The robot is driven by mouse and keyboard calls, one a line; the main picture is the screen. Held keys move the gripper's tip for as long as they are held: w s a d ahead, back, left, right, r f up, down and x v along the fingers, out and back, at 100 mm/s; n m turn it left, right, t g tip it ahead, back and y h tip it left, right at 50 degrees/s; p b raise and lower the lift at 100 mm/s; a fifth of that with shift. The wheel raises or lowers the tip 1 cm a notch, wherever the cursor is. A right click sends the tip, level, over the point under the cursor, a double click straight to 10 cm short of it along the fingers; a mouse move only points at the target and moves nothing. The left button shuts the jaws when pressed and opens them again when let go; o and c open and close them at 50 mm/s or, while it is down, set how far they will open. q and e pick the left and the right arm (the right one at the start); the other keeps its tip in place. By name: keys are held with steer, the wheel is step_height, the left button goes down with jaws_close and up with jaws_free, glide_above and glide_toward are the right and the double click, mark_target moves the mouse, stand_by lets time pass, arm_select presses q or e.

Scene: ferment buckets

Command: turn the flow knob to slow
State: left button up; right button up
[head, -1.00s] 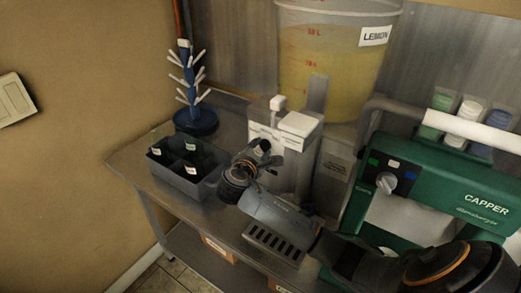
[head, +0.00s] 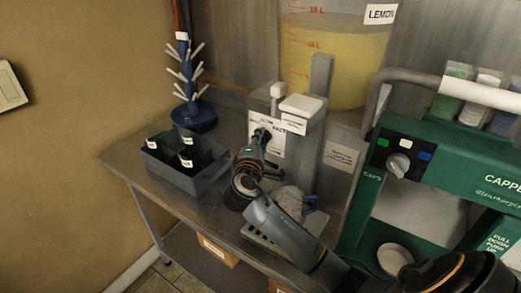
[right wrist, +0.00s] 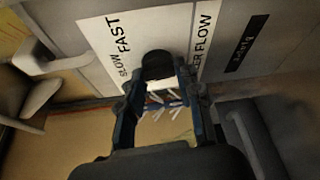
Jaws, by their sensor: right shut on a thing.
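The flow knob (right wrist: 157,64) is a round black knob on a white label (right wrist: 105,35) printed SLOW, FAST and, partly hidden, FLOW. In the head view the label sits on the front of the grey dispenser (head: 310,150), and the knob is mostly hidden by my gripper. My right gripper (right wrist: 161,82) is shut on the knob, its two fingers on either side of it; it also shows in the head view (head: 260,139). I cannot read which word the knob points at. My left gripper is not in view.
The yellow lemon bucket (head: 335,65) is behind. The green capper (head: 440,165) stands to the right. Bare table lies left of the crate.

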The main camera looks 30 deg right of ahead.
steer(key=m+b, duration=0.2)
steer(key=shift+f+t+h+b, duration=0.1)
steer(key=shift+t+h+b, duration=0.2)
stand_by(0.4)
steer(key=o, duration=1.2)
steer(key=shift+c, duration=0.2)
steer(key=v, duration=1.2)
